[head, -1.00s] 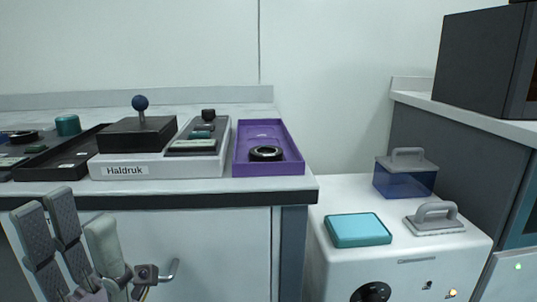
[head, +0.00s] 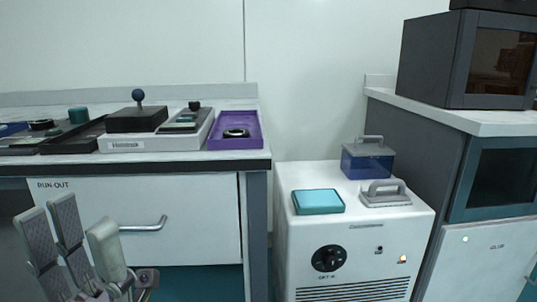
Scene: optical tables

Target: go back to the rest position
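My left gripper (head: 82,230) shows at the lower left of the head view, in front of the drawer front below the table. Its grey padded fingers point up and stand apart, with nothing between them. It is clear of the table and of the objects on it. My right gripper is not in view.
A table (head: 225,158) at the left bears a purple tray (head: 250,143) with a black ring, a device marked Haldruk (head: 125,144) and dark trays. A white cabinet (head: 340,230) bears a teal box (head: 318,201), a blue container (head: 367,163) and a grey-handled lid (head: 386,193). A dark oven (head: 470,60) stands right.

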